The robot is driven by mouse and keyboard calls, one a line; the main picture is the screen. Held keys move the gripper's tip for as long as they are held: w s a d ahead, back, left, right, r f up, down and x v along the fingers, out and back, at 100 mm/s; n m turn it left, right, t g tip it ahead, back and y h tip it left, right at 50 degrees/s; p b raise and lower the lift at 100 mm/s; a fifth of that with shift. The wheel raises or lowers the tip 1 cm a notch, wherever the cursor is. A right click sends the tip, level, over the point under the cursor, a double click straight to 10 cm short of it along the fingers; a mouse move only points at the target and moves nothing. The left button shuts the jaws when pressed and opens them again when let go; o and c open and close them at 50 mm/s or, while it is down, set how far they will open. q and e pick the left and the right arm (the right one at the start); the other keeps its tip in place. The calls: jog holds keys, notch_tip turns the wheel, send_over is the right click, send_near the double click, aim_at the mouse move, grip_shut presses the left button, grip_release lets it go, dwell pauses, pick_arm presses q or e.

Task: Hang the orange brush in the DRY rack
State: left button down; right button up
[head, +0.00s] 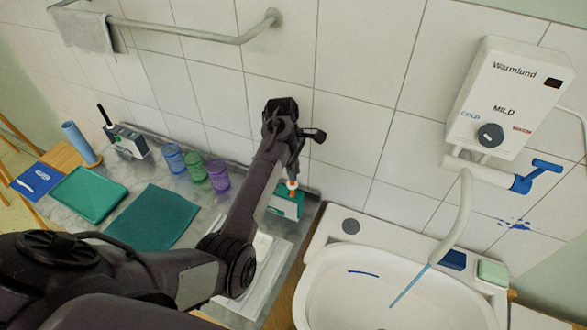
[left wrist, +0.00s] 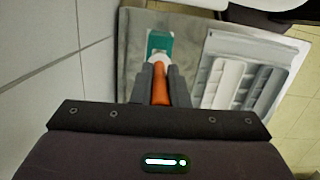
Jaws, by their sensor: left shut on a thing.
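The orange brush (head: 293,186) is upright in my left gripper (head: 294,172), just above a small teal item (head: 286,206) at the wall end of the counter. In the left wrist view the orange handle (left wrist: 160,88) sits between the two fingers, with a white part (left wrist: 157,62) beyond them and the teal item (left wrist: 158,43) behind it. I cannot tell whether the brush touches the teal item. A grey-white holder (head: 130,142) with a black-handled item in it stands far left against the wall. No DRY label is readable on either. My right gripper is out of view.
Blue, green and purple cups (head: 196,167) stand along the wall. A teal tray (head: 90,194) and dark teal mat (head: 152,217) lie left. A white compartment tray (left wrist: 240,85) lies beside the teal item. The washbasin (head: 395,295) and tap (head: 462,215) are right.

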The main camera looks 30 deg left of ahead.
aim_at(295, 184)
pick_arm(q)
jog(key=shift+f, duration=0.1)
jog(key=shift+f+b, duration=0.55)
jog(key=shift+f, duration=1.45)
jog(key=c, duration=0.8)
grip_release()
jog(key=shift+o, duration=0.2)
jog(key=shift+r, duration=0.15)
notch_tip(295, 184, up, 3)
jog(key=p, duration=0.2)
jog(key=shift+p, duration=0.4)
jog(key=shift+r, duration=2.4)
